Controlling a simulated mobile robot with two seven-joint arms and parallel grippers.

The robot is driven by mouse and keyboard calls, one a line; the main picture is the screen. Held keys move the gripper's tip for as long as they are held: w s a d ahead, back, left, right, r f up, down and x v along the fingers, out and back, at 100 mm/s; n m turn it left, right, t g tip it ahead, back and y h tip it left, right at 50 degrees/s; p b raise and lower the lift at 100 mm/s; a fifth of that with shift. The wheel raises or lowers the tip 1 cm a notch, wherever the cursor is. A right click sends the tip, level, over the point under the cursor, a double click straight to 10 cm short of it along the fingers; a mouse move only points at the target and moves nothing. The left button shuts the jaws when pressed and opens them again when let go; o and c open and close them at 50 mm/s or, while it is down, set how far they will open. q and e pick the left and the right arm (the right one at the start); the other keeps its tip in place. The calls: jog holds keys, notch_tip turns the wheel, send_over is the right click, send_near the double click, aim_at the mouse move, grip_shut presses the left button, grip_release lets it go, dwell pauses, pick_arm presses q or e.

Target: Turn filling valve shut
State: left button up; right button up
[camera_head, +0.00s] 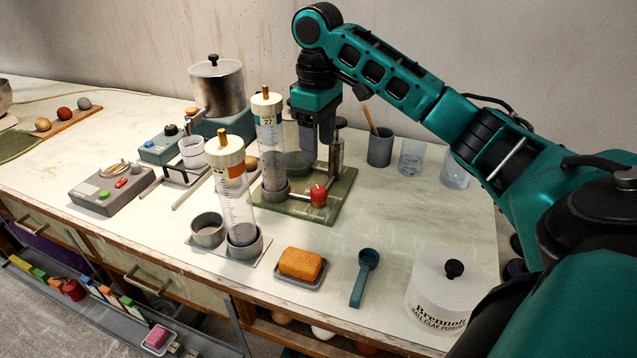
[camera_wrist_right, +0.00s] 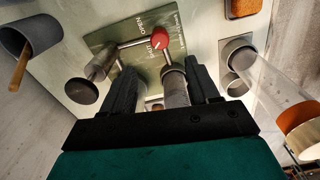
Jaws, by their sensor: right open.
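The filling valve is a red knob (camera_head: 318,195) on a thin metal pipe, low over the green base plate (camera_head: 346,187). In the right wrist view the red knob (camera_wrist_right: 160,37) shows ahead of the fingertips, with small lettering on the plate beside it, including OPEN. A white mark shows on the knob, but I cannot tell its exact setting. My right gripper (camera_head: 318,145) points down over the plate, above and behind the knob. In the right wrist view the right gripper (camera_wrist_right: 162,70) is open, apart from the knob. My left gripper is not in view.
A tall clear cylinder (camera_head: 270,140) stands on the plate left of the gripper; another (camera_head: 235,195) stands in front. A metal post (camera_head: 337,155) rises close right of the gripper. A grey cup (camera_head: 380,147) stands behind. Free tabletop lies right of the plate.

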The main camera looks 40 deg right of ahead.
aim_at(319, 189)
notch_tip(319, 189, down, 10)
jog(key=shift+f, duration=0.25)
jog(key=c, duration=1)
jog(key=shift+n, duration=0.7)
jog(key=shift+c, duration=0.2)
jog(key=o, duration=1)
jog(key=shift+o, duration=0.2)
jog(key=shift+r, duration=0.1)
